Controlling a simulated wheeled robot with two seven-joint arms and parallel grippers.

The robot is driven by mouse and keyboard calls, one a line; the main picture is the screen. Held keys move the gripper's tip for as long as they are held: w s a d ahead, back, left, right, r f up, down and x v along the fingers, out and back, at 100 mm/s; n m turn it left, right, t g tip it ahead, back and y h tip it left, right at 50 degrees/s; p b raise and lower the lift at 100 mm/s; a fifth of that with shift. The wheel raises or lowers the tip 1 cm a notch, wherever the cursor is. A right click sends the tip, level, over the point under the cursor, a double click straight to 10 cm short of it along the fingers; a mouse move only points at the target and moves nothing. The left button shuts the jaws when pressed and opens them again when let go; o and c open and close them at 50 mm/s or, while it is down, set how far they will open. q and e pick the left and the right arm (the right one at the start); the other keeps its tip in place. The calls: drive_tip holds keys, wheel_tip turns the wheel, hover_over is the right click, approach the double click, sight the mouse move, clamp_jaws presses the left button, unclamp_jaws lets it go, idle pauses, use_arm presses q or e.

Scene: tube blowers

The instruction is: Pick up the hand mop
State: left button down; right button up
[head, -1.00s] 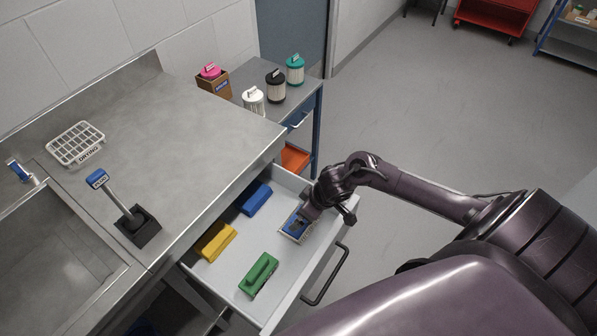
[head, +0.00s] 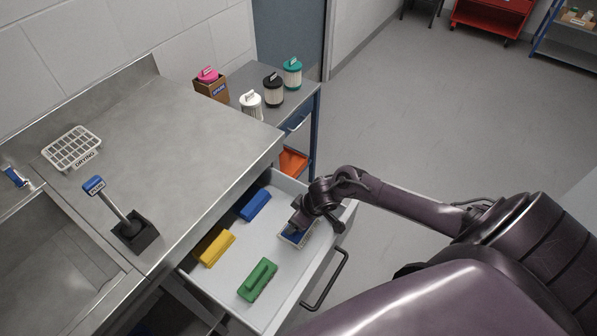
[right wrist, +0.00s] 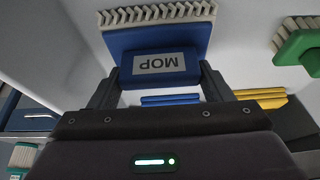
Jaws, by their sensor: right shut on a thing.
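The hand mop (right wrist: 158,66) is a blue block with a pale "MOP" label and a pale fringe along its far edge. In the right wrist view it sits between the two dark fingers of my right gripper (right wrist: 160,78), which is shut on it. In the head view my right gripper (head: 297,226) is over the right side of the open drawer (head: 232,258), and part of the mop (head: 297,237) shows below it. The gripper hides much of the mop there. I cannot tell whether the mop touches the drawer floor. My left gripper is not in view.
The drawer also holds a blue block (head: 254,205), a yellow block (head: 214,248) and a green brush (head: 258,280). The steel counter (head: 185,120) stands at left with a drying rack (head: 72,148) and a blue-handled tool in a black holder (head: 134,236). Canisters stand on the side table behind.

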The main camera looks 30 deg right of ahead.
drive_tip(key=shift+r, duration=0.1)
wheel_tip(320, 180, up, 20)
drive_tip(key=p, duration=0.2)
drive_tip(key=shift+p, duration=0.3)
drive_tip(key=o, duration=0.5)
drive_tip(key=c, duration=0.4)
drive_tip(key=s+a+f+m, duration=0.1)
drive_tip(key=s+a, duration=0.1)
drive_tip(key=a, duration=0.1)
drive_tip(key=s+a+f+m, duration=0.1)
drive_tip(key=s+a, duration=0.2)
drive_tip(key=s+a+f+m+b, duration=0.1)
drive_tip(key=s+a+f, duration=0.1)
drive_tip(key=a, duration=0.1)
drive_tip(key=shift+s+a+t+h, duration=0.3)
drive_tip(key=shift+s+a+h, duration=0.1)
